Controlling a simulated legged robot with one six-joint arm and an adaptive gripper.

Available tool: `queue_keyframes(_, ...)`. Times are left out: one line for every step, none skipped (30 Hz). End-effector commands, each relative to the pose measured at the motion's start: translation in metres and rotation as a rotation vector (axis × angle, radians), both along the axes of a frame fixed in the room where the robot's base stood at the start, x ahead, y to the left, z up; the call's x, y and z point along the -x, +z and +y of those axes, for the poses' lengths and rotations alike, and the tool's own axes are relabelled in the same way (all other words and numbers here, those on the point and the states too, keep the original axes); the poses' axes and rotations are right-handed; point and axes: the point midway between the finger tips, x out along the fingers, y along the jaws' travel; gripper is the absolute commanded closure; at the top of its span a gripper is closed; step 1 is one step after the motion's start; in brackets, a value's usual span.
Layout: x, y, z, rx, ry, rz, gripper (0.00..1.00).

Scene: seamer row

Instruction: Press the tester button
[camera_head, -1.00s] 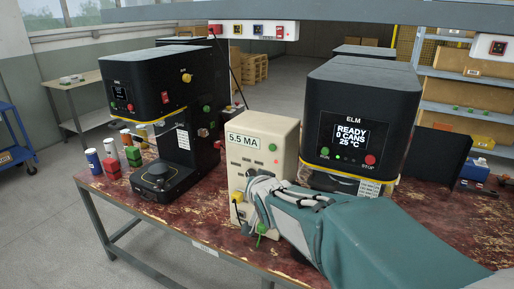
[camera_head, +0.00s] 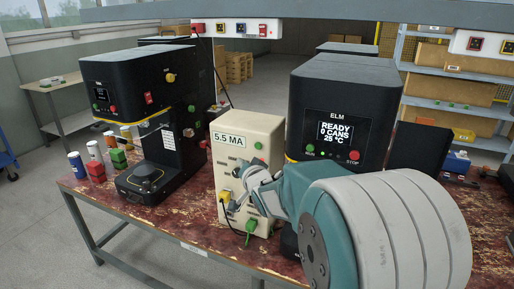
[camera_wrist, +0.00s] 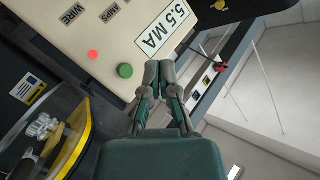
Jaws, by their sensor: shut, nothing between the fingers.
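The tester is a cream box (camera_head: 232,165) labelled "5.5 MA", standing on the red worn bench. Its round green button (camera_head: 258,146) is on the upper right of the front face, with a small red light near it. In the wrist view the green button (camera_wrist: 125,70) lies just left of my fingertips, and the red light (camera_wrist: 93,55) is further left. My gripper (camera_wrist: 160,72) is shut and empty, its fingertips beside the "5.5 MA" label. In the head view my gripper (camera_head: 248,184) is in front of the box's lower front, partly hidden by my arm.
A black ELM machine (camera_head: 345,110) stands close to the tester's right, and another black machine (camera_head: 140,95) stands to its left. A yellow plug (camera_head: 224,197) and a green plug (camera_head: 251,226) with cables stick out low on the tester. Small cans and coloured blocks stand at the left.

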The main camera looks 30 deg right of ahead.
Motion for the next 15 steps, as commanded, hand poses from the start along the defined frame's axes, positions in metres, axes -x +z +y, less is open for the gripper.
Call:
queue_keyframes(-0.004,-0.001,-0.007,0.0,-0.003,0.001,1.0)
queue_keyframes(-0.006,-0.001,-0.009,0.001,-0.003,0.001,1.0)
queue_keyframes(-0.01,-0.001,-0.013,0.0,-0.002,0.0,1.0)
queue_keyframes(-0.012,-0.001,-0.016,0.0,-0.002,0.0,1.0)
queue_keyframes(-0.014,-0.001,-0.019,0.001,-0.003,0.001,1.0)
queue_keyframes(-0.017,0.0,-0.024,0.0,-0.004,0.0,1.0)
queue_keyframes(-0.02,-0.001,-0.027,0.0,-0.003,0.001,1.0)
queue_keyframes(-0.022,-0.001,-0.029,0.001,-0.001,0.001,1.0)
queue_keyframes(-0.026,0.0,-0.033,0.001,-0.002,0.001,1.0)
queue_keyframes(-0.028,-0.001,-0.036,0.0,-0.002,0.001,1.0)
queue_keyframes(-0.03,-0.001,-0.04,0.0,-0.003,0.001,1.0)
queue_keyframes(-0.033,0.0,-0.043,0.001,-0.002,0.001,1.0)
queue_keyframes(-0.035,0.0,-0.046,0.001,-0.002,0.001,1.0)
queue_keyframes(-0.037,0.0,-0.048,0.0,-0.002,0.0,1.0)
queue_keyframes(-0.039,0.0,-0.051,0.0,-0.001,0.0,1.0)
